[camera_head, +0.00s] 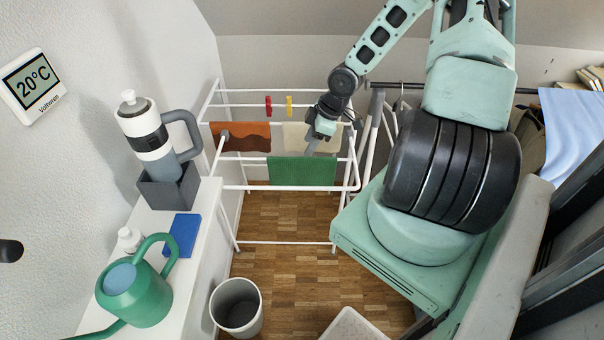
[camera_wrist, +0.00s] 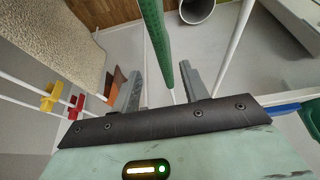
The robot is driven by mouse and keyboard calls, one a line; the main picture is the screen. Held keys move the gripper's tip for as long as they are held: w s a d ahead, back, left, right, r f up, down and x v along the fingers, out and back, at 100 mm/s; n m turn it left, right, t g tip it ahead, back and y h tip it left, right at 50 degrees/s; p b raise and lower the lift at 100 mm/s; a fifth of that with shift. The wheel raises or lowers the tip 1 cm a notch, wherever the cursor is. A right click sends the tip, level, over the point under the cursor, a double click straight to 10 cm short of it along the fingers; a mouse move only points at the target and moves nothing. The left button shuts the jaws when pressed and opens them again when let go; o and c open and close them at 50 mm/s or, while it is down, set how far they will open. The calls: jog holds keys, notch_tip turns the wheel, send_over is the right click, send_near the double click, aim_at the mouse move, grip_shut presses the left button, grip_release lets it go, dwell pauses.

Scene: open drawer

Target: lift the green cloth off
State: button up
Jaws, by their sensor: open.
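My gripper (camera_head: 314,146) is above and behind the cloth's top edge in the head view, pointing down. In the wrist view, the green cloth (camera_wrist: 160,45) is seen nearly edge-on along its bar, with its near end between the two open fingers of my gripper (camera_wrist: 163,78). There is a gap on each side, and neither finger appears to touch the cloth.
An orange-brown cloth (camera_head: 240,137) and a beige cloth (camera_head: 297,136) hang on the bar behind. Red (camera_head: 268,106) and yellow (camera_head: 289,105) pegs sit farther back. A bin (camera_head: 237,307) stands on the floor. A white shelf (camera_head: 190,243) with a watering can (camera_head: 143,298) is at left.

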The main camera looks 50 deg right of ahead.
aim_at(303, 157)
jog(key=x, duration=0.3)
jog(key=shift+w+a+f+b, duration=0.1)
jog(key=shift+f+b, duration=0.25)
jog(key=shift+b, duration=0.05)
jog(key=shift+s+b+x, duration=0.15)
jog(key=shift+b+x, duration=0.15)
jog(key=shift+x, duration=1.1)
jog(key=shift+s+b+x, duration=0.1)
jog(key=shift+b+x, duration=0.2)
jog(key=shift+x, duration=1.05)
jog(key=shift+f, duration=0.1)
jog(key=shift+c, duration=0.4)
grip_shut()
